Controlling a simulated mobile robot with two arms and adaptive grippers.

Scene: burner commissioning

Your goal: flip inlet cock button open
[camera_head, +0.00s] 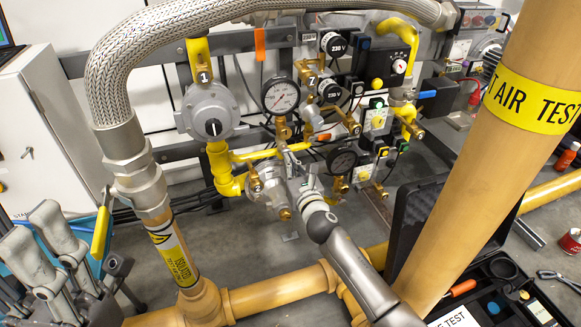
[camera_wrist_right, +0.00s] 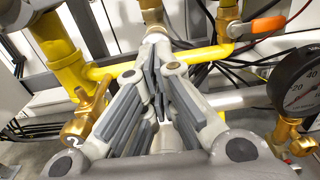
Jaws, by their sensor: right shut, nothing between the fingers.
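My right gripper (camera_head: 288,160) reaches into the middle of the burner pipework in the head view. In the wrist view its grey fingers (camera_wrist_right: 157,68) are together and empty, tips in front of the yellow pipe (camera_wrist_right: 118,69) and below a brass fitting (camera_wrist_right: 152,15). Whether the tips touch anything is unclear. A brass cock (camera_wrist_right: 88,112) tagged 2 sits left of the fingers. An orange lever (camera_wrist_right: 265,27) lies to the upper right. I cannot tell which part is the inlet cock button; the gripper may hide it. My left gripper (camera_head: 52,240) is at the lower left, its fingertips unclear.
A pressure gauge (camera_head: 281,96) and a grey regulator (camera_head: 211,111) are close to the right gripper. A braided hose (camera_head: 150,40) arches over the left side. A thick tan pipe (camera_head: 490,150) crosses the right side. A yellow lever (camera_head: 101,232) is on the left pipe.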

